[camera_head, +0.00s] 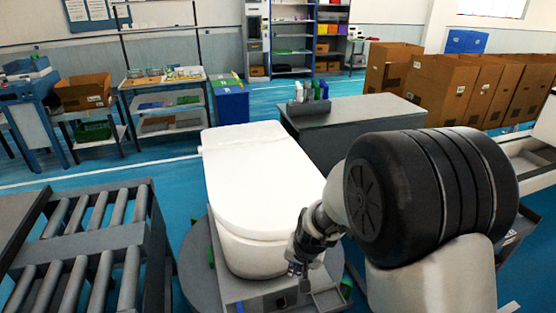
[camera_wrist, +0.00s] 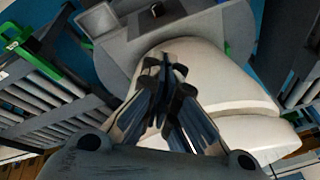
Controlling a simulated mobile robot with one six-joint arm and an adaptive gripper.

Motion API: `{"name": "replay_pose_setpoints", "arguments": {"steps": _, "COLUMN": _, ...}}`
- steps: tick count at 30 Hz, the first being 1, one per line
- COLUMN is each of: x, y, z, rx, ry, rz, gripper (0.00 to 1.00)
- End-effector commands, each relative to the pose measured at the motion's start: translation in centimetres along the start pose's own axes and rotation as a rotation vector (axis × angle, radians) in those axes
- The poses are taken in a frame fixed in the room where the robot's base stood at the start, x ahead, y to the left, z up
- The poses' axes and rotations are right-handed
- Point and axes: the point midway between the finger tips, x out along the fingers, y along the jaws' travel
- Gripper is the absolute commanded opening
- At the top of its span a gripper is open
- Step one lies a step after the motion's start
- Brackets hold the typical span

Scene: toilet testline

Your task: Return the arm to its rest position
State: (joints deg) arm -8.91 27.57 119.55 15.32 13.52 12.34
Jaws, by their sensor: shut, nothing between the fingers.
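My arm reaches in from the right of the head view, with its large black joint in front. My gripper (camera_head: 298,270) points down at the near right side of the white toilet (camera_head: 255,170), whose lid is closed. In the wrist view my gripper (camera_wrist: 166,68) has its fingers together, with nothing seen between them. The toilet (camera_wrist: 235,85) lies behind the fingers there. It stands on a grey round fixture (camera_head: 200,260). I cannot tell whether the fingertips touch the fixture or the toilet.
A roller conveyor (camera_head: 85,245) stands at the left. A grey table (camera_head: 350,120) with several bottles (camera_head: 312,90) is behind the toilet. Cardboard boxes (camera_head: 435,85) line the back right. Blue floor (camera_head: 100,170) is open at the left between conveyor and shelves.

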Motion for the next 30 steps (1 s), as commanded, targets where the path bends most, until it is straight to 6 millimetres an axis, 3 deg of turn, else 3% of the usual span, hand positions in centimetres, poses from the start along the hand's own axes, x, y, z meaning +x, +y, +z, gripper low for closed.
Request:
{"name": "replay_pose_setpoints", "arguments": {"steps": 1, "x": -3.1, "y": 0.1, "z": -0.2, "rx": -0.021, "ry": 0.013, "rz": -0.009, "gripper": 0.0}}
{"name": "replay_pose_setpoints", "arguments": {"steps": 6, "x": -11.6, "y": 1.5, "z": 1.2, "rx": -0.099, "ry": 0.028, "rz": -0.015, "gripper": 0.0}}
{"name": "replay_pose_setpoints", "arguments": {"steps": 11, "x": -18.5, "y": 3.6, "z": 4.0, "rx": -0.172, "ry": 0.045, "rz": -0.002, "gripper": 0.0}}
{"name": "replay_pose_setpoints", "arguments": {"steps": 15, "x": -23.3, "y": 6.0, "z": 7.3, "rx": -0.23, "ry": 0.063, "rz": 0.021, "gripper": 0.0}}
{"name": "replay_pose_setpoints", "arguments": {"steps": 21, "x": -27.8, "y": 9.3, "z": 12.4, "rx": -0.294, "ry": 0.084, "rz": 0.066, "gripper": 0.0}}
{"name": "replay_pose_setpoints", "arguments": {"steps": 25, "x": -29.0, "y": 10.8, "z": 14.7, "rx": -0.319, "ry": 0.092, "rz": 0.089, "gripper": 0.0}}
{"name": "replay_pose_setpoints", "arguments": {"steps": 30, "x": -29.5, "y": 11.6, "z": 15.8, "rx": -0.33, "ry": 0.093, "rz": 0.103, "gripper": 0.0}}
